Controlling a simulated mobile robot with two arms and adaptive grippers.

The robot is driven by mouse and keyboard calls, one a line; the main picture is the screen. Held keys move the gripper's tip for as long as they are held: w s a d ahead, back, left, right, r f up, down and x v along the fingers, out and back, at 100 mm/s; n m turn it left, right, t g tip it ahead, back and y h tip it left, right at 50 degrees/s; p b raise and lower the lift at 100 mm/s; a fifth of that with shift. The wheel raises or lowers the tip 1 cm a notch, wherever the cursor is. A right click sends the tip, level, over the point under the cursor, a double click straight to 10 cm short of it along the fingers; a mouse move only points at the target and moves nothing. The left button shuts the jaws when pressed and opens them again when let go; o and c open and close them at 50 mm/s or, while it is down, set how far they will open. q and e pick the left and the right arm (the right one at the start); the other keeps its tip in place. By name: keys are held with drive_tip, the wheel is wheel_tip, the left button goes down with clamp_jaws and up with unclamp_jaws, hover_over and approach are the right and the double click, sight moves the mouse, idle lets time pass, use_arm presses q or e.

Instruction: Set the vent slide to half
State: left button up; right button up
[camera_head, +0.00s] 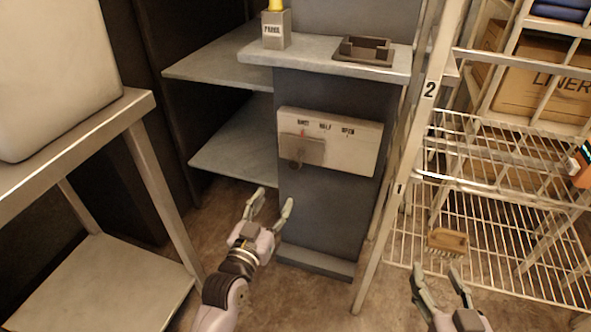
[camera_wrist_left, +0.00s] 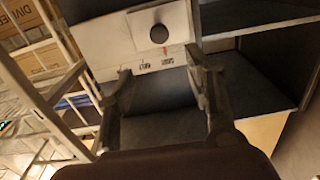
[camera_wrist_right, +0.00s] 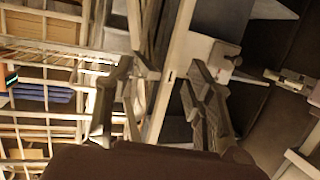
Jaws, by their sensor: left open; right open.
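The vent panel (camera_head: 352,149) is a pale plate on the front of a dark grey pillar, with three labels along its top; the middle reads HALF and the right OPEN. The grey vent slide (camera_head: 312,152) sits at the panel's left end, its red mark under the left label. Its dark round knob shows in the left wrist view (camera_wrist_left: 159,34), upside down. My left gripper (camera_head: 274,200) is open and empty, below and left of the slide, apart from it. My right gripper (camera_head: 437,273) is open and empty at lower right, near the wire rack.
A shelf above the panel holds a grey box with a yellow top (camera_head: 276,28) and a dark tray (camera_head: 364,50). A wire rack (camera_head: 480,165) stands on the right with a brush (camera_head: 447,241). A metal table (camera_head: 130,108) stands on the left. The space before the panel is clear.

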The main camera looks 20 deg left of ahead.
use_arm(q)
drive_tip(key=b, duration=0.2)
approach(294, 165)
drive_tip(key=w, duration=0.2)
drive_tip(key=w+b, duration=0.1)
drive_tip(key=w, duration=0.5)
drive_tip(key=shift+w+d, duration=0.1)
drive_tip(key=shift+w, duration=0.3)
drive_tip(key=shift+w+b, duration=0.3)
drive_tip(key=shift+w, duration=0.05)
use_arm(e)
wheel_tip(294, 165, up, 16)
drive_tip(key=s+a+t+y, duration=0.1)
drive_tip(key=s+t+y, duration=0.1)
drive_tip(key=t, duration=0.8)
drive_tip(key=shift+s+a+f+y, duration=0.2)
drive_tip(key=shift+s+a+y, duration=0.1)
drive_tip(key=shift+y, duration=0.4)
use_arm(q)
drive_tip(key=shift+c, duration=0.6)
clamp_jaws()
